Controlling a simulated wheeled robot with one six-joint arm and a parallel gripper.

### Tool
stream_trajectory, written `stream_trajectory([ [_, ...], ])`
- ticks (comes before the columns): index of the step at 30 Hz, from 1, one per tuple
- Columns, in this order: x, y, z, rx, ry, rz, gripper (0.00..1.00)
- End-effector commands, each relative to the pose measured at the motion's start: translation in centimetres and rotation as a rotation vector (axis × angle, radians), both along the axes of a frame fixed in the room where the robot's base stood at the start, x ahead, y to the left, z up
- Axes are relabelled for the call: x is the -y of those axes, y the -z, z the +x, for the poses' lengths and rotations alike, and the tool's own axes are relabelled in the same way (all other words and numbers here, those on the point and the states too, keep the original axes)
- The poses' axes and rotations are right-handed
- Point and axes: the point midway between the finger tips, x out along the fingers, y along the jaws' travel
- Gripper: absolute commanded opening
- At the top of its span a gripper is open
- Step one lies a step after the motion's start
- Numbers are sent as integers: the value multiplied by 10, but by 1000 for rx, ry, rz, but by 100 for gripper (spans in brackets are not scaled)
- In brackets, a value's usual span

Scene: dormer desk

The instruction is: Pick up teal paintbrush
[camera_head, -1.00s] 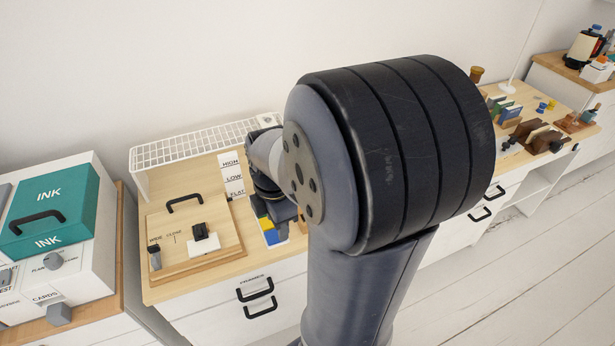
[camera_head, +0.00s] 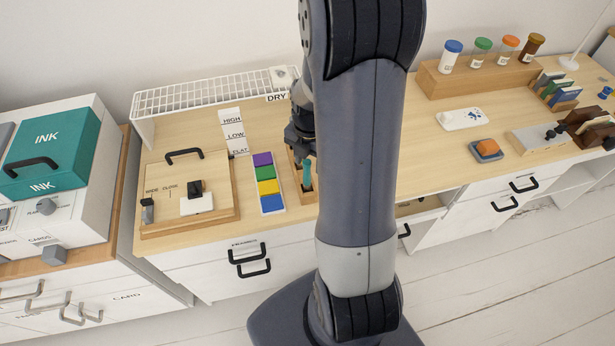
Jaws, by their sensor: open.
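The teal paintbrush (camera_head: 307,173) stands upright in a small wooden holder (camera_head: 294,179) on the desk, just left of my arm. Only part of its teal handle shows; its lower end is hidden in the holder. My gripper (camera_head: 303,153) is open, directly above or around the top of the handle. My arm hides part of the gripper and the right side of the holder. I cannot tell whether the fingers touch the brush.
A strip of purple, green, yellow and blue blocks (camera_head: 267,183) lies left of the holder. A hinged wooden board (camera_head: 188,190) and a white wire rack (camera_head: 205,95) are farther left. A jar rack (camera_head: 480,78) stands at the back right.

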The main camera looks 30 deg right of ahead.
Motion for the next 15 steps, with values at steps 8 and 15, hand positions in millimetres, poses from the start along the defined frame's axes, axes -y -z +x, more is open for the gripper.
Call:
stream_trajectory([
  [8,-3,26,2,-5,0,2,45],
  [15,-3,50,3,-3,1,1,45],
])
